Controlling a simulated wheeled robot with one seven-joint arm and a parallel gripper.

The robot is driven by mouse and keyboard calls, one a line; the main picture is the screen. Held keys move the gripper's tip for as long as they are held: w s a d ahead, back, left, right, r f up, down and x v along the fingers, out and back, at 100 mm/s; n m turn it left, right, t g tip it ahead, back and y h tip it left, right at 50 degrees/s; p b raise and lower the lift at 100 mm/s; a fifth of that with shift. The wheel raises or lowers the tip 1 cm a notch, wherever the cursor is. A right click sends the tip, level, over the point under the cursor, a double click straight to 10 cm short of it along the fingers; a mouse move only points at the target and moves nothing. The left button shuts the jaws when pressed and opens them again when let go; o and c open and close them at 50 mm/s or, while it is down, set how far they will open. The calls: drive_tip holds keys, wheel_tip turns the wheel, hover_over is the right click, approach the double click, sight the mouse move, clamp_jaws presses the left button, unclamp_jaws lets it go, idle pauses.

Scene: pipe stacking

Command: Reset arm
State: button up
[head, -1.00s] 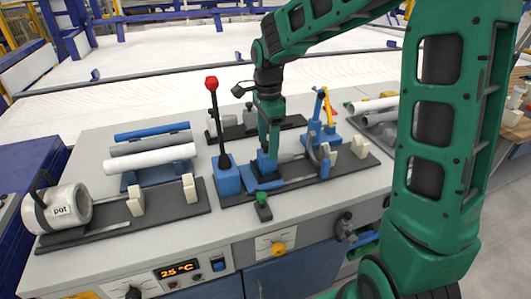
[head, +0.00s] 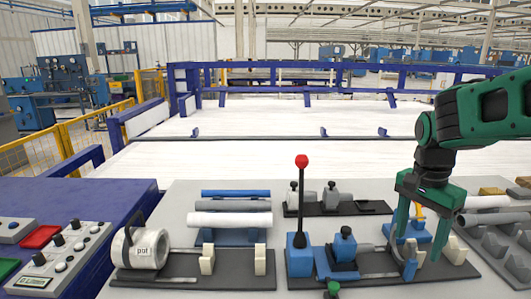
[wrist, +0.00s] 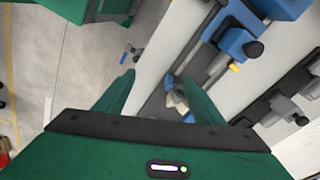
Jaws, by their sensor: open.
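My green gripper (head: 427,235) is at the right in the head view, above the right end of the clamp fixture. Three pipes, blue (head: 236,193), grey (head: 229,206) and white (head: 229,219), lie on a blue rack.
The pot fixture (head: 147,250) stands at the bench's left. A dark rack (head: 497,242) with pipes is at the right, close to my gripper. A control panel (head: 62,262) is at far left. Bare bench top (head: 180,200) shows behind the pot.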

drive_tip(key=s+d+f+n, duration=0.2)
drive_tip(key=s+n, duration=0.1)
drive_tip(key=s, duration=0.6)
drive_tip(key=s+d+f+n+y, duration=0.1)
drive_tip(key=s+d+f+n, duration=0.1)
drive_tip(key=s, duration=0.8)
drive_tip(key=shift+s+d+f+n, duration=0.15)
drive_tip(key=shift+s+d+n, duration=0.05)
drive_tip(key=shift+d+n, duration=0.65)
drive_tip(key=shift+a, duration=0.1)
drive_tip(key=shift+w+f, duration=0.25)
drive_tip(key=shift+w, duration=0.4)
